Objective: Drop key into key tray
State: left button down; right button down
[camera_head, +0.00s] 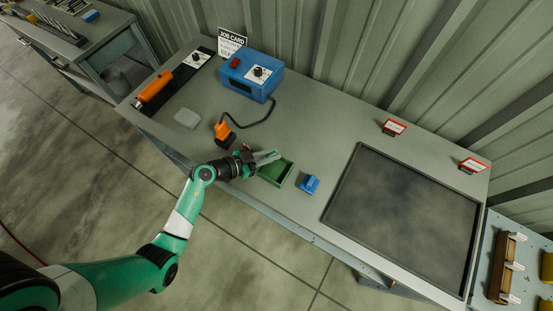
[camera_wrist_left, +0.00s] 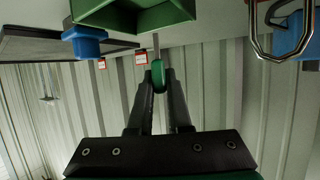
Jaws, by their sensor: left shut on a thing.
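The key (camera_wrist_left: 157,75) has a rounded green head, and a thin grey shaft shows above it in the left wrist view. My left gripper (camera_wrist_left: 157,80) is shut on the green head. The green key tray (camera_head: 276,171) is an open box near the front edge of the bench. It also shows at the top of the left wrist view (camera_wrist_left: 130,18). In the head view my left gripper (camera_head: 266,157) is at the tray's back-left side, partly over it. The key is too small to make out in that view. My right gripper is not in view.
A small blue block (camera_head: 309,184) sits right of the tray. An orange-and-black tool (camera_head: 223,133) with a cable to a blue box (camera_head: 250,75) stands behind left. A large dark mat (camera_head: 405,215) covers the right bench. A metal loop (camera_wrist_left: 262,35) shows in the wrist view.

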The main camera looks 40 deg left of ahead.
pick_arm(q)
jog(key=c, duration=0.8)
grip_release()
jog(key=p+v, duration=0.4)
jog(key=v, duration=0.7)
jog(key=shift+s+r, duration=0.1)
jog(key=shift+s, duration=0.2)
